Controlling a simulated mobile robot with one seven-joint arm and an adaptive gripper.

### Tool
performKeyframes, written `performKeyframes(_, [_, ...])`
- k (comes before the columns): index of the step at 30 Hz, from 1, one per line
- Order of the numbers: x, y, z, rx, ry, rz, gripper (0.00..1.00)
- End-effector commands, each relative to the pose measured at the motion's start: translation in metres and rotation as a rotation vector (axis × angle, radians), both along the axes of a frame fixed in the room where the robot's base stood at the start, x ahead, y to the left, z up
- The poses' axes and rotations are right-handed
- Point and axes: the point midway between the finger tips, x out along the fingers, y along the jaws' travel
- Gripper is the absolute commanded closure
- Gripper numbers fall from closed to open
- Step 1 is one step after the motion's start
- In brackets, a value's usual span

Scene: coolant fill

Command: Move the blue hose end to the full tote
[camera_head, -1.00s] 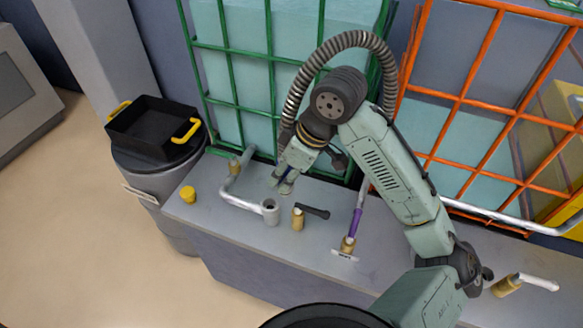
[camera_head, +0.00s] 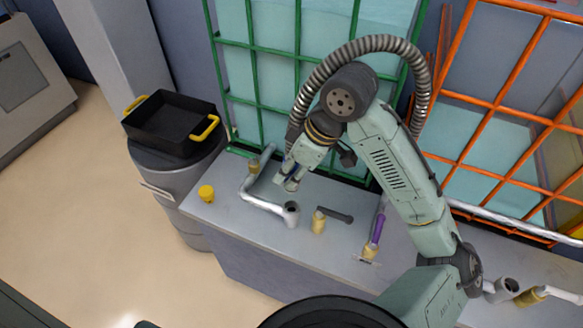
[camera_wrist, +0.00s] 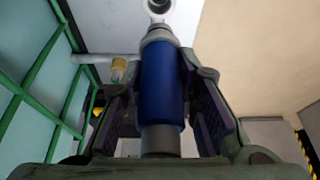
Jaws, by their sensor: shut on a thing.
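My gripper (camera_head: 289,184) is shut on the blue hose end (camera_wrist: 162,88), which lies between both fingers in the wrist view. In the head view the gripper is over the bench, in front of the green-caged tote (camera_head: 300,92), whose teal liquid reaches the top of the picture. The orange-caged tote (camera_head: 470,130) shows a lower teal level. A grey upright socket (camera_head: 291,213) ends the pipe from the green-caged tote, just below the gripper in the picture. A round grey opening (camera_wrist: 158,7) shows beyond the hose end's front in the wrist view; they look apart, but the gap is unclear.
On the bench (camera_head: 250,232) stand a yellow cap (camera_head: 206,193), a brass fitting with a dark lever (camera_head: 319,222) and a purple hose piece (camera_head: 378,226) on brass. Another grey socket (camera_head: 504,288) is at right. A black tray (camera_head: 170,128) sits on a grey drum (camera_head: 190,190).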

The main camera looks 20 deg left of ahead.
Motion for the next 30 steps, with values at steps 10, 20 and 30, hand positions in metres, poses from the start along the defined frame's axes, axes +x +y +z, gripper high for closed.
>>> performKeyframes(10, [0.0,0.0,-0.03,0.0,0.0,-0.001,0.9])
performKeyframes(20, [0.0,0.0,-0.056,-0.001,-0.001,-0.001,0.9])
performKeyframes(30, [0.0,0.0,-0.057,-0.001,-0.001,0.0,0.9])
